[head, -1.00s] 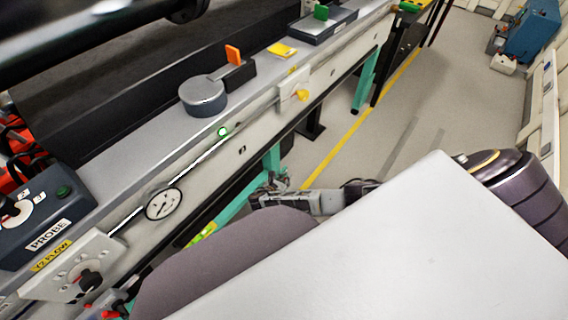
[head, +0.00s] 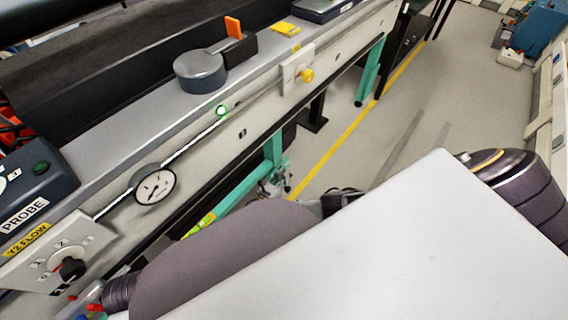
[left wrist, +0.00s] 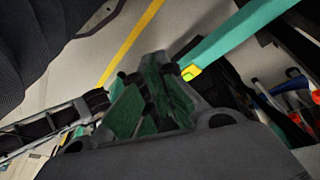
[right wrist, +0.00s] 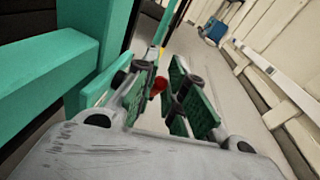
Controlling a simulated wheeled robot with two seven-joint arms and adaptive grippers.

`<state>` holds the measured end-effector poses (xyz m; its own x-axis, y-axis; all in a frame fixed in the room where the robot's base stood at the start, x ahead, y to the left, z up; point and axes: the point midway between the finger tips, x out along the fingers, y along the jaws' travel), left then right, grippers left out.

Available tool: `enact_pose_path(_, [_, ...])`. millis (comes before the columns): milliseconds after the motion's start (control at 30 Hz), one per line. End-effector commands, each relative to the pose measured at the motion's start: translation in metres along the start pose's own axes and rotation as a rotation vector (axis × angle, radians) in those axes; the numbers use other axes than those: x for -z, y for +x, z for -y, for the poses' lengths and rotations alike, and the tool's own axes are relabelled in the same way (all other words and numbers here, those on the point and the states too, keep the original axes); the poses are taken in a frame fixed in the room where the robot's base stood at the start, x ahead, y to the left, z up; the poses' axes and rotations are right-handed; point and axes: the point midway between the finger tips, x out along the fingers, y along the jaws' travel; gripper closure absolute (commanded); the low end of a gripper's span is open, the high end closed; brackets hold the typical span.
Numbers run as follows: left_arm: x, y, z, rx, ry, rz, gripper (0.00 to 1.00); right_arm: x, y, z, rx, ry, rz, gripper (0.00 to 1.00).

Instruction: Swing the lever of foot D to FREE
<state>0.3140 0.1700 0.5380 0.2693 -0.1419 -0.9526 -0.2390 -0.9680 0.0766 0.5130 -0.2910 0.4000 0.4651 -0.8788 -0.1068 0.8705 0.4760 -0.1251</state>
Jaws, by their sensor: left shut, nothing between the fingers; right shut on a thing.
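My right gripper (head: 275,187) is low beside a teal leg under the bench, partly hidden by my own body in the head view. In the right wrist view its green-padded fingers (right wrist: 160,88) are shut on a small red part (right wrist: 160,84), which I take to be the lever of foot D. Most of it is hidden between the fingers, and no FREE marking is readable. A teal frame (right wrist: 50,75) is close on the left. My left gripper (left wrist: 150,92) is shut and empty near a teal beam (left wrist: 235,38) with a yellow-green tag (left wrist: 190,72).
The bench front carries a gauge (head: 155,187), a Y2 FLOW dial panel (head: 58,255) and a yellow knob (head: 306,76). Red and blue fittings (left wrist: 295,95) lie right in the left wrist view. Open floor (head: 400,130) with a yellow line extends right of the bench.

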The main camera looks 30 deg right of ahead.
Motion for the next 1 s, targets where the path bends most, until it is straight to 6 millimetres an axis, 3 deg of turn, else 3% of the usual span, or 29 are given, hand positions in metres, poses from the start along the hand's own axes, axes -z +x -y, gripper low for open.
enact_pose_path(300, [0.004,-0.015,-0.005,-0.012,0.004,-0.040,1.00,0.008,-0.005,-0.001,0.011,-0.012,0.072,1.00])
enact_pose_path(533, [0.004,-0.003,-0.007,-0.027,0.001,-0.060,1.00,0.009,-0.006,-0.001,0.015,-0.015,0.095,1.00])
enact_pose_path(967, [0.004,-0.001,-0.007,-0.028,-0.001,-0.061,1.00,0.009,-0.006,-0.001,0.014,-0.016,0.100,1.00])
enact_pose_path(1000, [0.004,-0.001,-0.007,-0.028,-0.001,-0.061,1.00,0.009,-0.006,-0.001,0.014,-0.016,0.100,0.82])
